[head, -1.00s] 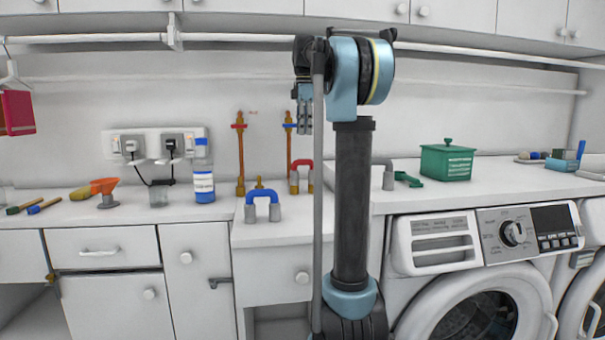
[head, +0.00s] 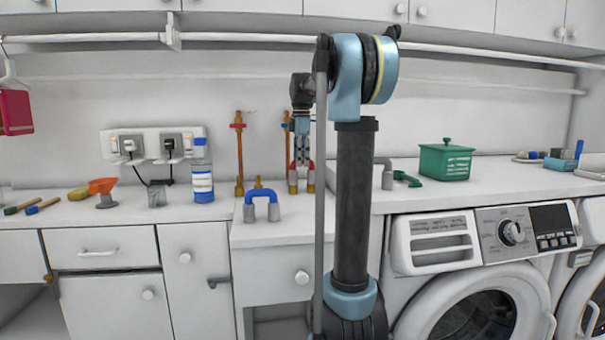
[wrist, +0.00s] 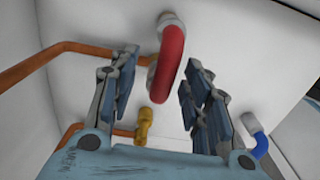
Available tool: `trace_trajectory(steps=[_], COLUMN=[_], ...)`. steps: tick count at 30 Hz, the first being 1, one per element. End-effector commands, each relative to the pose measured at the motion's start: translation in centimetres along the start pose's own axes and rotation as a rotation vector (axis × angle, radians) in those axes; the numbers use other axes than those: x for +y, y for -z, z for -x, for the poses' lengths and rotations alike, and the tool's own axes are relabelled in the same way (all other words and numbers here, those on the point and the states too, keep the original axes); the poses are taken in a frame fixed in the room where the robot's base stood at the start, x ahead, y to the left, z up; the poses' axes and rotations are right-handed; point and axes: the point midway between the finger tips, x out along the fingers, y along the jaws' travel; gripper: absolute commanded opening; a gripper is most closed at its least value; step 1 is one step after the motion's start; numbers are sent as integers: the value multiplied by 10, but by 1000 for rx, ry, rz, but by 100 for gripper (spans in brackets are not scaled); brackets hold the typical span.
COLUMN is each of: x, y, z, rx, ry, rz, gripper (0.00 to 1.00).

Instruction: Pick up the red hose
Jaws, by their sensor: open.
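The red hose (wrist: 172,55) is a short red arch with pale end fittings. In the wrist view it shows between and beyond my finger pads. In the head view the red hose (head: 311,166) stands on the counter near the back wall, its top partly hidden behind my gripper (head: 302,160). My gripper points down over it with its fingers open and apart, one on each side in the wrist view. I cannot tell whether the fingers touch it.
A blue hose (head: 261,195) stands on the counter just left and nearer. Copper pipes with a red-handled valve (head: 238,150) rise along the wall behind.

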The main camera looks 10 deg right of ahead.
Motion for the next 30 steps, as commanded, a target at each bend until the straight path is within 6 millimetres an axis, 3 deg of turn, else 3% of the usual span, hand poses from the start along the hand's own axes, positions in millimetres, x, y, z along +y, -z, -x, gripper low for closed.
trace_trajectory(steps=[7,16,26,30], x=[-1,-3,-4,-4], y=[-1,-4,-5,-5], z=[-15,-52,-58,-58], rx=[0,0,0,0], ry=[0,0,0,0], rz=[-1,-1,-2,-2], gripper=[44,44,44,14])
